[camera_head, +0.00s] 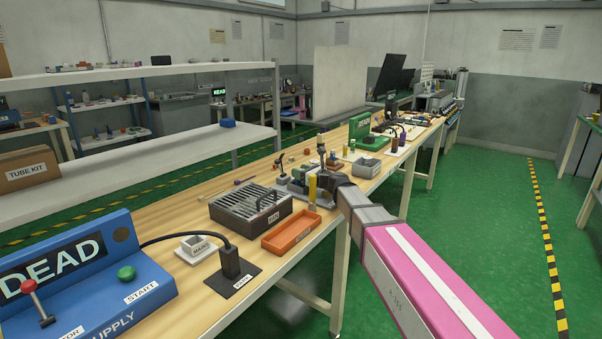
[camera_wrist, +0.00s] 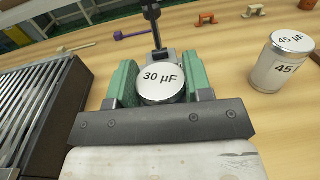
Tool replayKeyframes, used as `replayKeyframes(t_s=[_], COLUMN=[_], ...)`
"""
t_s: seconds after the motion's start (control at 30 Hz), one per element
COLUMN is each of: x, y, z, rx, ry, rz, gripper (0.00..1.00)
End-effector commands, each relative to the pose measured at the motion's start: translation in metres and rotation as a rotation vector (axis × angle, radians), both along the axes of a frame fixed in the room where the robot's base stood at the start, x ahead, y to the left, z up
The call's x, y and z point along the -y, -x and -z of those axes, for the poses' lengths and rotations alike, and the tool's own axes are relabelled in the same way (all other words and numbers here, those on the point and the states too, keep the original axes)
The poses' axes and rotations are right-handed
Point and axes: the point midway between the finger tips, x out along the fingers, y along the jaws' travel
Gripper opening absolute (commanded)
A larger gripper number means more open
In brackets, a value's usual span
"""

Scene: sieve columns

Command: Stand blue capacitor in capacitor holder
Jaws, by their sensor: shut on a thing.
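My gripper (camera_wrist: 160,78) has its green jaws on either side of a round can marked 30 µF (camera_wrist: 161,79). Only its pale lid shows clearly, so I cannot tell whether its body is blue. In the head view my gripper (camera_head: 326,181) is over the bench edge side, beyond the orange tray, with a yellow upright cylinder (camera_head: 312,188) beside it. A grey fixture with a black upright lever (camera_wrist: 155,24) stands just past the jaws. I cannot tell whether it is the capacitor holder, nor whether the can touches it.
A pale can marked 45 µF (camera_wrist: 277,66) stands right of my gripper in the wrist view. A dark slatted box (camera_head: 251,208) and an orange tray (camera_head: 291,232) lie on the near side. A blue supply marked DEAD (camera_head: 84,272) is at front left.

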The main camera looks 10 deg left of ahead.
Motion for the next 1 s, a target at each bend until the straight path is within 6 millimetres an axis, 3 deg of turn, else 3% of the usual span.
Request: replayKeyframes(t_s=[0.1,0.13,0.2,0.57,1.0], x=[0.000,0.000,0.000,0.001,0.071], y=[0.000,0.000,0.000,0.001,0.038], z=[0.002,0.003,0.002,-0.001,0.000], rx=[-0.001,0.000,0.000,0.000,0.000], ry=[0.000,0.001,0.000,0.000,0.001], rz=[0.000,0.000,0.000,0.000,0.002], gripper=[0.20,0.53,0.72,0.72,0.72])
